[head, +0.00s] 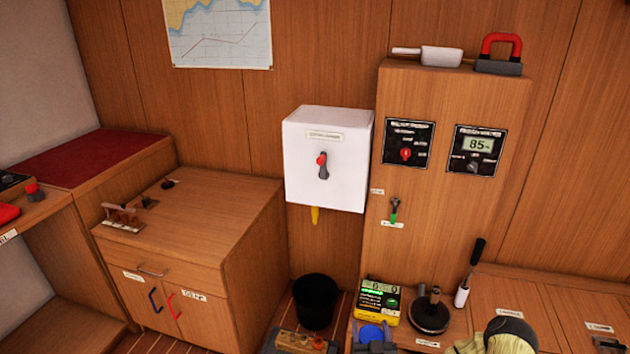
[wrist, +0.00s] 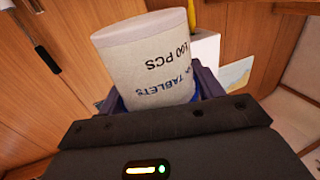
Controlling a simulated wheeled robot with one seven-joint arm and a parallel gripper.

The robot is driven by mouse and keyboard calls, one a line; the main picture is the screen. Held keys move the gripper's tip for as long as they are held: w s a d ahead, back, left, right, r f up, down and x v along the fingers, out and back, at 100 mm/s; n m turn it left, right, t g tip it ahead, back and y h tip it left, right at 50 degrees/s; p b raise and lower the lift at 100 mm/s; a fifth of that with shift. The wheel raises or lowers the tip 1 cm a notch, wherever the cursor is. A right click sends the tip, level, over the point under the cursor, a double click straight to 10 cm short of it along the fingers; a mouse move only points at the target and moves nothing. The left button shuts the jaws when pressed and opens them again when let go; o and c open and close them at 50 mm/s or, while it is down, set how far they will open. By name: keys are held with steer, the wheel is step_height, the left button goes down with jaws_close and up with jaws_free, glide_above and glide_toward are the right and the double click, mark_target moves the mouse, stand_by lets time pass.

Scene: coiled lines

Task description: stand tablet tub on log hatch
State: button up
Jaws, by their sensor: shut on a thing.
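The tablet tub (wrist: 145,55), a pale off-white cylinder lettered "TABLETS" and "100 PCS", fills the middle of the wrist view, where its print reads upside down. Blue (wrist: 165,100) shows at the end nearest my gripper. My gripper (wrist: 157,90) is shut on that blue end, one dark finger on each side. The tub's far end is free of contact in this view. In the head view I cannot surely pick out my gripper or the tub. Labelled wooden panels lie along the bench (head: 555,318) at lower right; their labels are too small to read, so I cannot tell which is the log hatch.
A black-handled lever (head: 471,272) stands on the bench beside a dark round fitting (head: 430,312) and a yellow-green device (head: 379,301). A blue round thing (head: 370,333) and a beige, dark-topped thing (head: 508,335) sit at the lower edge. A black bin (head: 316,302) stands left.

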mark_target(372, 336)
step_height(372, 336, up, 17)
steer(key=s+p, duration=0.1)
steer(key=p, duration=1.3)
steer(key=shift+s, duration=0.35)
steer(key=shift+f, duration=0.15)
steer(key=s+f, duration=0.4)
steer(key=f, duration=0.1)
steer(key=shift+s+f, duration=0.2)
steer(key=shift+f, duration=0.05)
